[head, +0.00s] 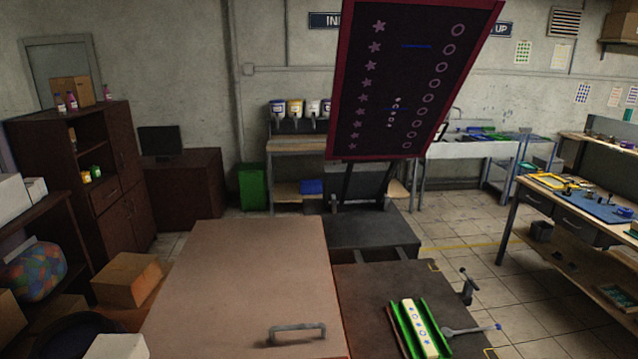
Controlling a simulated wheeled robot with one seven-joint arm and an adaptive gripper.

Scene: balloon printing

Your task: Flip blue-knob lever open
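A grey lever (470,330) with a small blue knob (498,326) at its right end lies nearly flat at the lower right. Its left end meets the right side of a green tray (434,318). The tray holds a pale long block (418,328) with blue marks and rests on a dark plate (365,295). My gripper is not in view, and nothing is seen touching the lever.
A dark, red-framed screen (395,110) stands tilted up behind the plate. A black clamp (467,287) stands at the plate's right edge. A brown panel (240,270) with a grey handle (297,332) lies left. A workbench (560,205) is at right; floor between is clear.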

